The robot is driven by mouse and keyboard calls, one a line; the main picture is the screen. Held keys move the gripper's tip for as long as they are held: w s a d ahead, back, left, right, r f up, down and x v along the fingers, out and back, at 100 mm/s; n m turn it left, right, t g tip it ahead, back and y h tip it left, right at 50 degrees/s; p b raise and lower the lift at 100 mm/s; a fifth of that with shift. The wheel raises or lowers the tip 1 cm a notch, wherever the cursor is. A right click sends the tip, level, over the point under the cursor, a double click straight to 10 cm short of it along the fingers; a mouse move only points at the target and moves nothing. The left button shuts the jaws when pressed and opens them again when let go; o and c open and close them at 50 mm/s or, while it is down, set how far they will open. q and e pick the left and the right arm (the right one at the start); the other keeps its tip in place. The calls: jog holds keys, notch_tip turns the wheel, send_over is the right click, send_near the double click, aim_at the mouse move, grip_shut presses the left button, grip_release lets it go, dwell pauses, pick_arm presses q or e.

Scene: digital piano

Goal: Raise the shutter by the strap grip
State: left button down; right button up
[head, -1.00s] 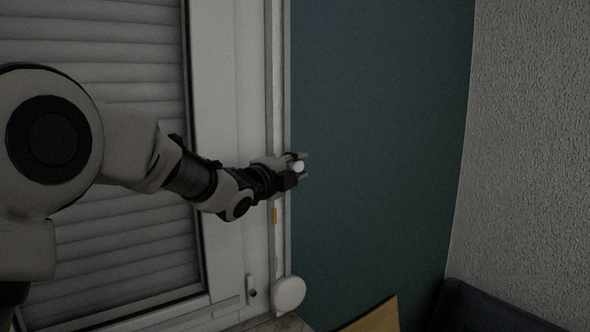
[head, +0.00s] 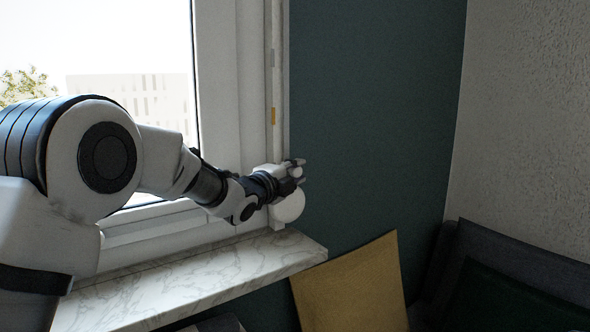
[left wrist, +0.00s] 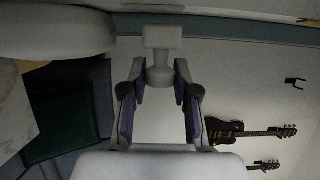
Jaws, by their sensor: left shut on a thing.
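My left gripper (head: 298,168) is shut on the strap grip (head: 297,172), a small white piece at the strap beside the window frame. The left wrist view shows the white grip (left wrist: 163,40) with its stem between my two fingertips. In the head view it is just above the round white strap winder (head: 289,206). The strap (head: 273,60) runs up along the frame, with an orange mark (head: 273,116). The shutter does not show; the visible glass (head: 110,40) is clear, with a building and a tree outside. My right gripper is not in view.
A marble sill (head: 200,275) lies below the window and my left arm. A tan panel (head: 350,285) leans under the teal wall (head: 370,110). Dark furniture (head: 520,270) stands at right. Guitars (left wrist: 240,132) hang on a wall in the left wrist view.

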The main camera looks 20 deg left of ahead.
pick_arm(q)
jog(key=shift+f, duration=0.55)
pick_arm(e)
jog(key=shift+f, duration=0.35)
pick_arm(q)
jog(key=c, duration=1.1)
grip_release()
jog(key=shift+o, duration=1.1)
jog(key=shift+w+f, duration=0.1)
jog(key=shift+w, duration=0.15)
jog(key=shift+w+f, duration=0.1)
jog(key=shift+w, duration=0.1)
jog(key=shift+s+r, duration=0.25)
jog(key=shift+s, duration=0.25)
jog(key=v, duration=1.1)
jog(key=shift+a+f, duration=0.2)
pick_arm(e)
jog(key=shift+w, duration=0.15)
